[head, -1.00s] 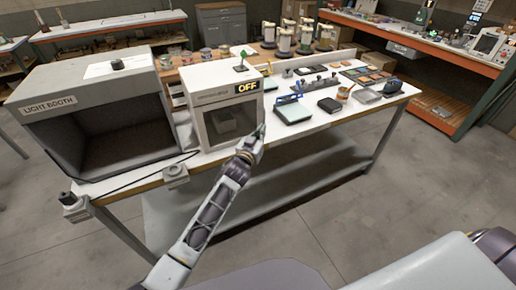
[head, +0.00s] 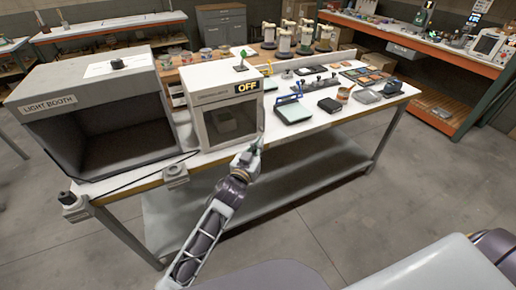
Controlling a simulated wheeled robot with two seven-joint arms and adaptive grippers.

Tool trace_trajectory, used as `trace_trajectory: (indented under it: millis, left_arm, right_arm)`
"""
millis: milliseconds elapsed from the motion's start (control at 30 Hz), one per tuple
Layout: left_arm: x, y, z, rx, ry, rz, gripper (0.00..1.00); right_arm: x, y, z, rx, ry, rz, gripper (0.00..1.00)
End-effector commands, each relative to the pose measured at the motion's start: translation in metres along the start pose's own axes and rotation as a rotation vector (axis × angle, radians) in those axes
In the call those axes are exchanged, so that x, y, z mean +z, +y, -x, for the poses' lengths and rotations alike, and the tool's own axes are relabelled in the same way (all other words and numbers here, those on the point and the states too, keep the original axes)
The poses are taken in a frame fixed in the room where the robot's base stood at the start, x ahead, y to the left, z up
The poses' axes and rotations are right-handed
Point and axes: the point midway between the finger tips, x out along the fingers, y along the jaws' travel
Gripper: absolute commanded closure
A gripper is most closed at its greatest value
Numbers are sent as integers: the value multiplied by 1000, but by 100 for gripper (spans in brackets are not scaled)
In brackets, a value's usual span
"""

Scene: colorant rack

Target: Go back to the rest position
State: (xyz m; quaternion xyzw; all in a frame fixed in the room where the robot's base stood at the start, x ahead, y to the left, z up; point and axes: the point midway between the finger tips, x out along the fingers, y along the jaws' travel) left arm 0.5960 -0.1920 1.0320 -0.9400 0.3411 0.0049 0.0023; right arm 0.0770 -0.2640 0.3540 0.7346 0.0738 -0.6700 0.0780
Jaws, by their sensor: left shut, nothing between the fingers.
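My left gripper (head: 256,146) is shut and empty. It is in front of the table's front edge, just below the right front corner of the white box with the OFF sign (head: 246,88), which it overlaps in the picture. I cannot tell whether it touches anything. My left arm reaches up to it from the bottom of the head view. My right gripper is not in view.
The white table (head: 330,122) carries a grey light booth (head: 104,115), a blue-handled tray (head: 293,110) and several small items. A lower shelf (head: 230,195) runs under it. An orange-edged bench (head: 410,45) stands at the back right. The floor (head: 420,190) at right is clear.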

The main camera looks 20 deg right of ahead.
Motion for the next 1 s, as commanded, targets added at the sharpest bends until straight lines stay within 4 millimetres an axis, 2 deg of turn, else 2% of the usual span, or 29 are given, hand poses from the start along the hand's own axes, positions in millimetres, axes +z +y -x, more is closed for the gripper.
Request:
trace_trajectory:
  millis: [200, 767, 1000]
  left_arm:
    - [0, 2, 7, 0, 0, 1, 100]
    - [0, 2, 7, 0, 0, -3, 100]
    - [-1, 2, 7, 1, 2, -65, 100]
  right_arm:
    - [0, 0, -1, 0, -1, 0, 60]
    - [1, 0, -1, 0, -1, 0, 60]
    - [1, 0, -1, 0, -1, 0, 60]
